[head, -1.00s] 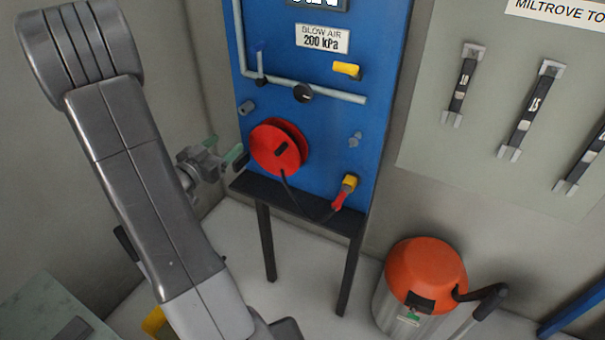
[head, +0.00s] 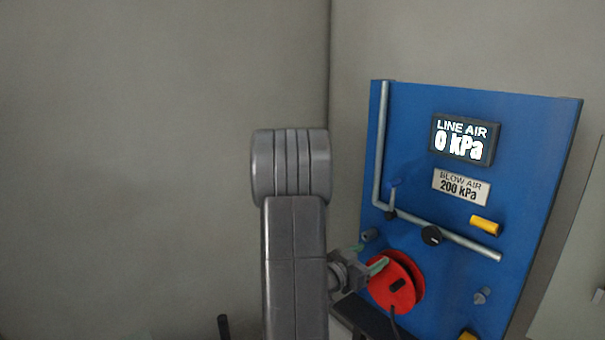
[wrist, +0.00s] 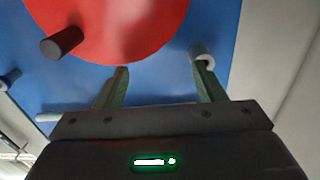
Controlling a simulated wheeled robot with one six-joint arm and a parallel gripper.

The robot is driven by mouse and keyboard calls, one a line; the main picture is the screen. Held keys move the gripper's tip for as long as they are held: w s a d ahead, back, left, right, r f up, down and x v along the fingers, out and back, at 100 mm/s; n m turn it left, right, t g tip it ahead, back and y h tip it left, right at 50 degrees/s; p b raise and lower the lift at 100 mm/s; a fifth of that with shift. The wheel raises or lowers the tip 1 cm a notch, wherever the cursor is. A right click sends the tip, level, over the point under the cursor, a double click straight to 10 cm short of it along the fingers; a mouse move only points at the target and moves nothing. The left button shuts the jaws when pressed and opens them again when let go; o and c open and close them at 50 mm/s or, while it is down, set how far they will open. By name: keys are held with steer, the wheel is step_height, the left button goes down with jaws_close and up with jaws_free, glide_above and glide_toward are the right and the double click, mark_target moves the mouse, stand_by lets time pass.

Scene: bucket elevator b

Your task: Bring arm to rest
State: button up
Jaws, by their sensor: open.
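My gripper (head: 368,258) is raised in front of the blue air panel (head: 530,190), left of the red reel (head: 410,272) and partly overlapping it in the head view. In the wrist view my gripper (wrist: 162,82) has its two green fingers spread apart with nothing between them. The red reel (wrist: 115,25) and a dark knob (wrist: 62,42) stand in front of it. A light round fitting (wrist: 200,55) shows by the right fingertip; I cannot tell if they touch. My grey arm link stands upright in the middle of the head view.
The panel display (head: 464,140) reads LINE AIR 0 kPa. The plate (head: 462,186) below reads BLOW AIR 200 kPa. A grey pipe (head: 378,150) with a black knob (head: 431,235) and a yellow handle (head: 484,225) are on the panel. Bare wall fills the left side.

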steer(key=shift+s+d+r, duration=0.15)
steer(key=shift+s+d, duration=0.5)
steer(key=shift+s, duration=0.1)
steer(key=shift+w, duration=0.1)
